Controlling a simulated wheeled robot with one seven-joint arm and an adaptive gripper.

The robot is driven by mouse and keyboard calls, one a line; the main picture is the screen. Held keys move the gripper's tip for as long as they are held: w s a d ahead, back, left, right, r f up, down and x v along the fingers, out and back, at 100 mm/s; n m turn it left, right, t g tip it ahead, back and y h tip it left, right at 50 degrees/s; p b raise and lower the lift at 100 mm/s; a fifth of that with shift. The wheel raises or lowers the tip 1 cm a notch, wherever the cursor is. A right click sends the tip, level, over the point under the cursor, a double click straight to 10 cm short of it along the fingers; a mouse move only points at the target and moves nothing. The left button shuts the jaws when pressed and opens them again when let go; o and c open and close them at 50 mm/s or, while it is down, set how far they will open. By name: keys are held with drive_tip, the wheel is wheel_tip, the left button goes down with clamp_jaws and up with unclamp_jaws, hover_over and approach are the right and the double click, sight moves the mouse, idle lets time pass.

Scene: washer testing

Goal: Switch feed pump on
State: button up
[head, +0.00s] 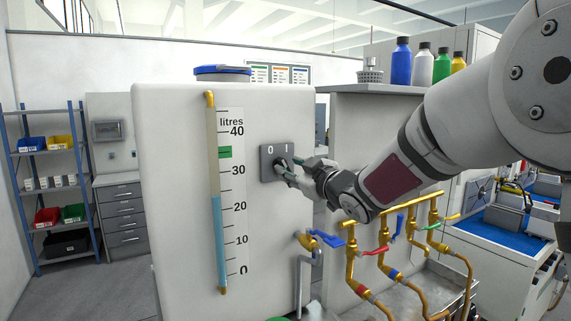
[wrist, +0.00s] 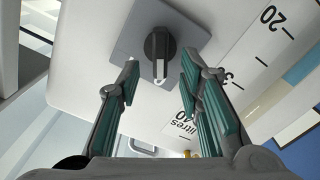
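The grey switch plate (head: 267,166) with "0" at left and "I" at right is on the front of a white tank (head: 178,200). Its black rotary knob (wrist: 157,45) shows in the wrist view, its white mark pointing down in that picture. By the scale's direction, the mark seems to lean up and left, to the "0" side; the labels are not in that view. My gripper (head: 288,170) is right in front of the plate. Contact is not visible.
A sight tube (head: 218,240) with a litre scale runs beside the switch, blue to a little above 20, with a green marker (head: 225,152). Brass pipes with coloured valve handles (head: 375,252) are below my arm. Bottles (head: 401,62) stand on the cabinet at right.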

sight(285, 165)
drive_tip(key=shift+x, duration=2.25)
clamp_jaws()
